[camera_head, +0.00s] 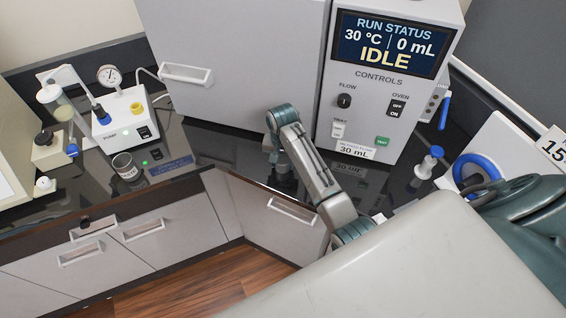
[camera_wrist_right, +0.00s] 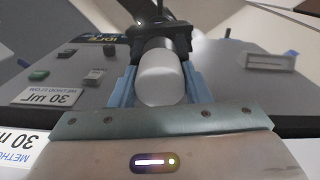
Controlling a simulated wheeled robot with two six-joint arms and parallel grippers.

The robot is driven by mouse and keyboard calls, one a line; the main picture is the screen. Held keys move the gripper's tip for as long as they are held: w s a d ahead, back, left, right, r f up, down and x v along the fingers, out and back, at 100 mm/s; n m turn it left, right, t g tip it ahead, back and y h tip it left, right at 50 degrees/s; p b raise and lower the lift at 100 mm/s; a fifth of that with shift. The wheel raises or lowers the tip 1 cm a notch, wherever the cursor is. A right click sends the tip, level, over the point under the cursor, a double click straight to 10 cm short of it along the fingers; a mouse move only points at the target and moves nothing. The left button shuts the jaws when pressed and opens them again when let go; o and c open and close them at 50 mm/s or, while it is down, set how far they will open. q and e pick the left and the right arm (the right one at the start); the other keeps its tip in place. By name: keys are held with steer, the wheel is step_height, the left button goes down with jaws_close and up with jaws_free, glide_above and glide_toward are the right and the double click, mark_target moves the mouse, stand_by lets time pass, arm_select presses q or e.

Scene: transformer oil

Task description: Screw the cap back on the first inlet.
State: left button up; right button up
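In the right wrist view a white rounded cylinder, which looks like the cap (camera_wrist_right: 162,79), sits between the two light-blue fingers of my right gripper (camera_wrist_right: 162,92). The fingers lie close against both its sides. A dark part (camera_wrist_right: 160,42) stands directly behind the white piece; I cannot tell whether they touch. In the head view my right gripper (camera_head: 284,176) points down in front of the oven cabinet, partly hidden by my forearm. The cap does not show clearly there. I cannot single out the first inlet in either view. My left gripper is out of view.
The control unit (camera_head: 388,82) reads IDLE and stands right of the oven cabinet (camera_head: 240,50). A pump (camera_head: 124,115) and a metal cup (camera_head: 125,166) are on the left counter. A white-and-blue fitting (camera_head: 428,162) and a blue ring (camera_head: 474,170) are at right.

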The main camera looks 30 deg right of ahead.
mark_target(283, 160)
steer(key=shift+r, duration=2.5)
